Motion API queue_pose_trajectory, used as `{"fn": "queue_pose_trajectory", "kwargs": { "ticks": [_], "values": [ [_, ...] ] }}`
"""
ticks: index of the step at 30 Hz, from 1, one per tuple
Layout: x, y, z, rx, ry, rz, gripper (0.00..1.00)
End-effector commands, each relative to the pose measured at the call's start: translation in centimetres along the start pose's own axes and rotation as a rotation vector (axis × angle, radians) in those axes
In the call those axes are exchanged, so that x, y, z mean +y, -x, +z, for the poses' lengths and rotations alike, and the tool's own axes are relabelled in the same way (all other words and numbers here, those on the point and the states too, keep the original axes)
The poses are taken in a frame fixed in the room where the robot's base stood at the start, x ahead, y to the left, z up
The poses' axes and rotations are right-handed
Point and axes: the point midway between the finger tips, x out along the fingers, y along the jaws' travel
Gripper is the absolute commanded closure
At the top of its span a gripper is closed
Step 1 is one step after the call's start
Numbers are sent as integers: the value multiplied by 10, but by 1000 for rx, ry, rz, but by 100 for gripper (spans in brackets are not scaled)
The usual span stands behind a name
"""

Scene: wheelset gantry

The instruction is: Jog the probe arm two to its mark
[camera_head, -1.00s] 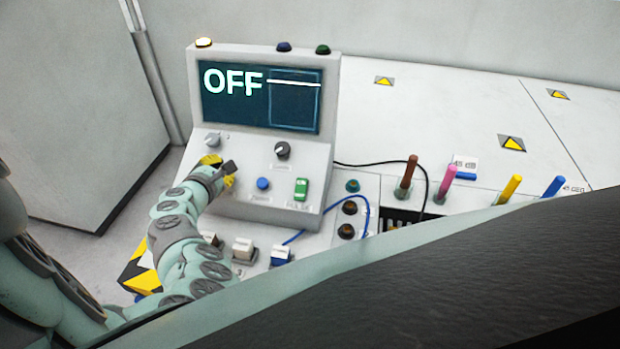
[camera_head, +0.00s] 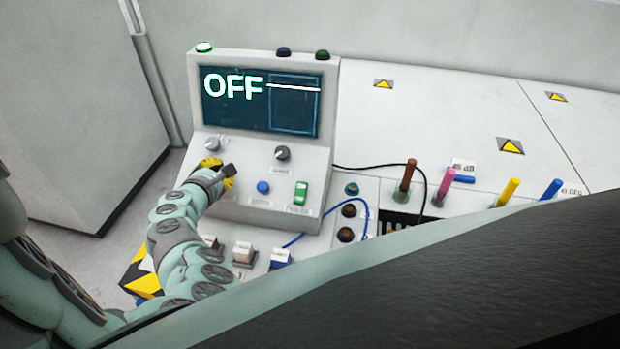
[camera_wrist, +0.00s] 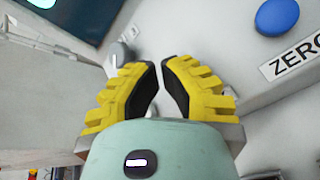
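The grey console (camera_head: 326,150) stands left of the bench, its screen (camera_head: 262,92) reading "OFF" beside a flat white line. Its face has two grey knobs (camera_head: 212,144) (camera_head: 282,153), a blue button (camera_head: 263,187) and a green switch (camera_head: 301,192). White-capped switches (camera_head: 244,251) and a blue-and-white one (camera_head: 281,257) sit in front. My gripper (camera_head: 219,173) is at the console's left front; its yellow fingers (camera_wrist: 161,62) stand slightly apart with nothing between them. The wrist view shows the blue button (camera_wrist: 277,16) by a "ZERO" label and a grey knob (camera_wrist: 120,53). I cannot tell which part is probe arm two.
Brown (camera_head: 407,178), pink (camera_head: 445,186), yellow (camera_head: 508,191) and blue (camera_head: 552,189) upright handles line the bench (camera_head: 430,115). Cables run beside the console. A grey cabinet (camera_head: 75,110) stands at the left. My own body hides the lower right.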

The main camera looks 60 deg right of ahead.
Motion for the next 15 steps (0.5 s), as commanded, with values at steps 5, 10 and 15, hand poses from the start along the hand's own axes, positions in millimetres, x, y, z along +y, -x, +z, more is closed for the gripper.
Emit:
{"fn": "queue_pose_trajectory", "kwargs": {
  "ticks": [5,10,15],
  "values": [
    [6,7,4,3,1,3,100],
    [6,7,4,3,0,4,100],
    [7,8,4,3,0,5,100]
  ]
}}
